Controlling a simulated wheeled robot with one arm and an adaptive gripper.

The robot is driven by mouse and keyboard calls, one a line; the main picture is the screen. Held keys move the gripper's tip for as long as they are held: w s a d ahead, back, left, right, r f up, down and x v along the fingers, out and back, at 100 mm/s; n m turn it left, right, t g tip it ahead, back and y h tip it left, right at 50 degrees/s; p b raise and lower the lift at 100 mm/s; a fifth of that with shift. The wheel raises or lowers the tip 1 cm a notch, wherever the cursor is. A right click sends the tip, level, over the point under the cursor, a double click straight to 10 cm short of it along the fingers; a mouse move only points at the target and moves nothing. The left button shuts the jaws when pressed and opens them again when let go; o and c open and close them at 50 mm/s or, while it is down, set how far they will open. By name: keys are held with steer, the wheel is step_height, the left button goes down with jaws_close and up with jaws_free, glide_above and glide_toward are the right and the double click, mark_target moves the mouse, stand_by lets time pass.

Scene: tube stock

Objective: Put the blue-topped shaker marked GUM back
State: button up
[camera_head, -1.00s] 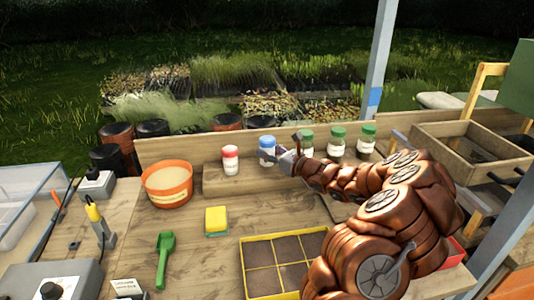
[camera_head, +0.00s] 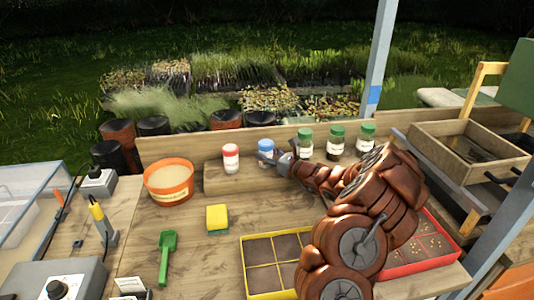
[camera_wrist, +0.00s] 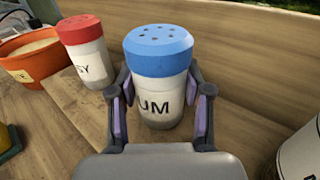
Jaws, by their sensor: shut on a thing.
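The blue-topped shaker (camera_head: 266,147) stands upright on the wooden step at the back of the bench, just right of the red-topped shaker (camera_head: 231,158). In the wrist view the blue-topped shaker (camera_wrist: 158,70) shows the letters "UM"; the rest of its label is hidden. My gripper (camera_wrist: 160,110) is shut on its body, with one finger pad on each side. In the head view my gripper (camera_head: 272,160) reaches it from the right. I cannot tell whether its base presses on the step.
An orange pot (camera_head: 169,182) stands at the left. A yellow sponge (camera_head: 217,217), a green scoop (camera_head: 166,255) and a yellow-rimmed tray (camera_head: 243,270) lie in front.

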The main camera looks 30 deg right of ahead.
steer(key=shift+f, duration=0.15)
steer(key=o, duration=1.2)
steer(key=shift+c, duration=0.2)
steer(key=shift+s+r, duration=0.1)
steer(key=shift+r, duration=0.1)
steer(key=b+v, duration=0.2)
steer(key=v, duration=0.9)
steer(key=shift+s, duration=0.4)
